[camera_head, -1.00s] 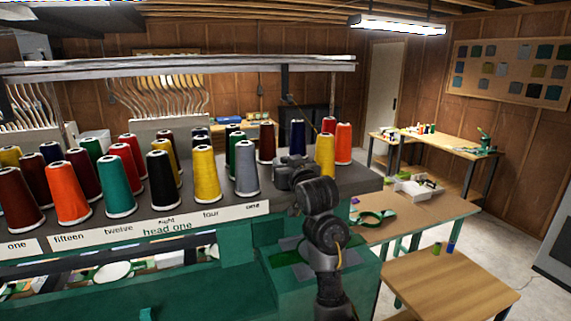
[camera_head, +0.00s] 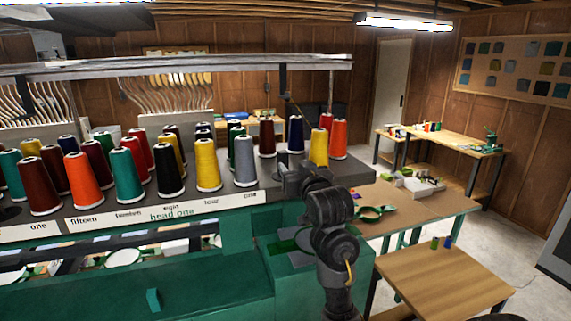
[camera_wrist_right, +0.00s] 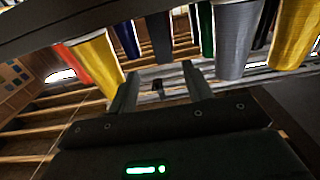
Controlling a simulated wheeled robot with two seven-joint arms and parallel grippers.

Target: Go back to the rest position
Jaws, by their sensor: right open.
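My right gripper (camera_head: 291,180) is in front of the thread rack's right end, beside the grey cone (camera_head: 244,160). In the right wrist view its two fingers (camera_wrist_right: 160,88) stand apart with nothing between them. Thread cones, among them a grey one (camera_wrist_right: 238,40) and a yellow one (camera_wrist_right: 100,62), show beyond the fingers in that tilted view. My right arm rises from the bottom of the head view. My left gripper is not in view.
The rack shelf (camera_head: 360,172) holds several cones above the green machine (camera_head: 215,290). A wooden table (camera_head: 440,280) with two small spools stands at right, near a workbench (camera_head: 430,207) with a white tray (camera_head: 422,187). Open floor lies farther right.

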